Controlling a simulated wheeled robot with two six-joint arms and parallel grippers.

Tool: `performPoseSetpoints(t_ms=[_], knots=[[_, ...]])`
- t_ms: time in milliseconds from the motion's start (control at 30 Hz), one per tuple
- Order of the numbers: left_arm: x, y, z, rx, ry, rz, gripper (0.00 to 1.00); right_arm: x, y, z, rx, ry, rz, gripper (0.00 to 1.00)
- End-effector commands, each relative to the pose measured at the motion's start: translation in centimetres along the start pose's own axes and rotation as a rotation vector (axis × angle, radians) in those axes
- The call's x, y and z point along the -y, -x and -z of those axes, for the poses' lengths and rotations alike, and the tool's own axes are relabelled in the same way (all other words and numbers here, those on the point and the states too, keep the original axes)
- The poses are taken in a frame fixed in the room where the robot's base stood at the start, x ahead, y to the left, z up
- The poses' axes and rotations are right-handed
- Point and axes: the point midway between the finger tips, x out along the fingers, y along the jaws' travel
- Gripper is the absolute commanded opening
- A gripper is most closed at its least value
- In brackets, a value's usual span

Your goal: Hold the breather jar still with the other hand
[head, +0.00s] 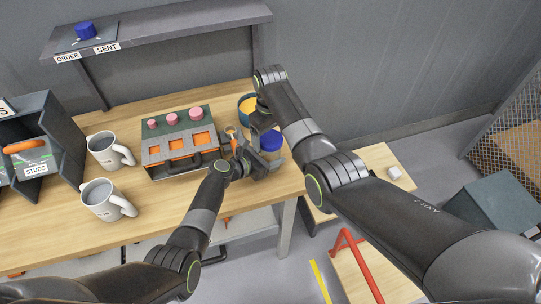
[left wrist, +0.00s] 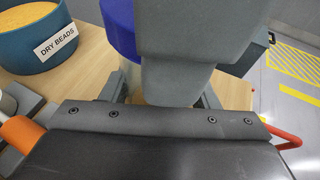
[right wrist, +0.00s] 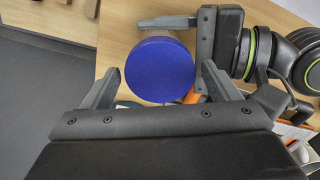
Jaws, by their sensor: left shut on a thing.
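The breather jar has a round blue lid, seen in the head view (head: 271,141), the left wrist view (left wrist: 119,28) and, from above, the right wrist view (right wrist: 160,68). It stands near the right end of the wooden bench. My left gripper (head: 268,168) reaches in from the front and is shut on the jar's body, below the lid; the contact is mostly hidden. My right gripper (right wrist: 162,80) is above the lid, its fingers open on either side with a small gap at each. In the left wrist view the right gripper hides part of the jar.
A blue bowl of yellow beads (left wrist: 40,42), labelled DRY BEADS, stands behind the jar. A green-and-grey rack with pink knobs (head: 180,140) is to the left, then two mugs (head: 104,150) and a studs bin (head: 36,165). A lower wooden surface (head: 375,160) lies right.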

Motion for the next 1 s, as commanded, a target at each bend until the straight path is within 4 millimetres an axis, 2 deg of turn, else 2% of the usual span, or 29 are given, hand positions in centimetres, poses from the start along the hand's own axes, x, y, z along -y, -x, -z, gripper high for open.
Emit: performPoseSetpoints(t_ms=[33, 267, 500, 533, 700, 1000], knots=[[-0.01, 0.0, -0.01, 0.0, 0.0, 0.0, 0.0, -0.01, 0.0, -0.01, 0.0, 0.0, 0.0, 0.75], [0.0, 0.0, -0.01, 0.0, 0.0, 0.0, 0.0, -0.02, 0.02, -0.01, 0.0, 0.0, 0.0, 0.45], [-0.01, 0.0, 0.0, 0.0, 0.0, 0.0, 0.0, -0.02, 0.03, -0.01, 0.0, -0.005, 0.0, 0.43], [-0.01, 0.0, 0.0, 0.0, 0.0, 0.0, 0.0, -0.02, 0.03, -0.01, 0.0, -0.005, 0.0, 0.73], [-0.01, 0.01, 0.0, 0.0, 0.0, 0.0, 0.0, -0.03, 0.03, -0.01, 0.0, -0.005, 0.0, 0.95], [-0.01, 0.01, 0.0, 0.0, 0.0, 0.0, 0.0, -0.03, 0.17, 0.01, 0.0, -0.005, 0.0, 0.95]])
